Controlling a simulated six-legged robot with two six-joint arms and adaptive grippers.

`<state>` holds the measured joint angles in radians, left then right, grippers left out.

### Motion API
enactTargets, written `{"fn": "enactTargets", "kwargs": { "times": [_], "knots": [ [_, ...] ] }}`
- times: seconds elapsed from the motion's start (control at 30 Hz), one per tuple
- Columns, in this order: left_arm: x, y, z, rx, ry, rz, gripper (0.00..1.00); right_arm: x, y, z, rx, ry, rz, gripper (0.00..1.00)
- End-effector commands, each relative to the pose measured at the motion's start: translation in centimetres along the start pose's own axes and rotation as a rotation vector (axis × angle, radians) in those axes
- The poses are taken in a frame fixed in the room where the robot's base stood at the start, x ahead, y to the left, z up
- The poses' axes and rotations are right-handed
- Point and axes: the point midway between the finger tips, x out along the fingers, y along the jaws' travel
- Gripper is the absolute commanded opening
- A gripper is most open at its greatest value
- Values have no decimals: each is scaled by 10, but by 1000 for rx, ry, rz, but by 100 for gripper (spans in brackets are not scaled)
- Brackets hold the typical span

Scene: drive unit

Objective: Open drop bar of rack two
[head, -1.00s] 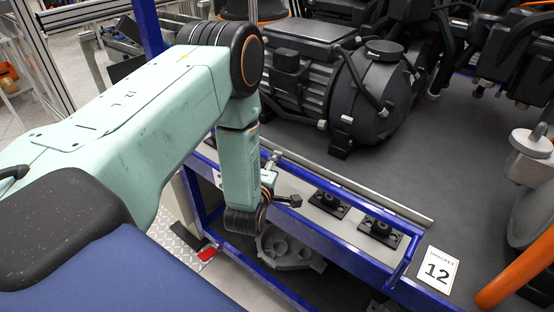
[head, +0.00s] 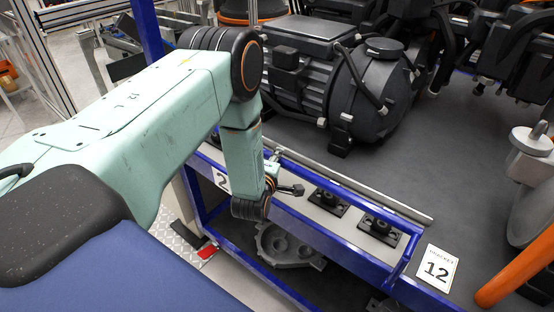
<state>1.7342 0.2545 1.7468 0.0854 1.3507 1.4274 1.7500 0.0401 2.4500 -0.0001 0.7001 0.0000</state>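The rack is a blue-framed stand with a "2" label (head: 223,182) on its front, partly covered by my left wrist. My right gripper is out of view.
A dark motor-like unit (head: 370,95) stands beyond. A grey cast part (head: 285,247) lies below.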

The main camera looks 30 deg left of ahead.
Motion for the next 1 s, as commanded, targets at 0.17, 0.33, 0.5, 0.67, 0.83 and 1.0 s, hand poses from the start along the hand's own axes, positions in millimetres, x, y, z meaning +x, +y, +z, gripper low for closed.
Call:
{"fn": "enactTargets", "kwargs": {
  "times": [0.17,0.33,0.5,0.67,0.83,1.0],
  "knots": [
    [0,0,0,0,0,-1,6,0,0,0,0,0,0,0],
    [0,0,0,0,0,-2,0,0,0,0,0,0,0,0],
    [0,-1,0,0,1,-2,0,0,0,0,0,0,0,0],
    [0,-1,0,0,1,-2,0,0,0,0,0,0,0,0],
    [1,-1,0,-2,2,1,0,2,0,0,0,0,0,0],
    [3,0,0,-8,2,15,0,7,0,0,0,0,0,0]
  ]
}}
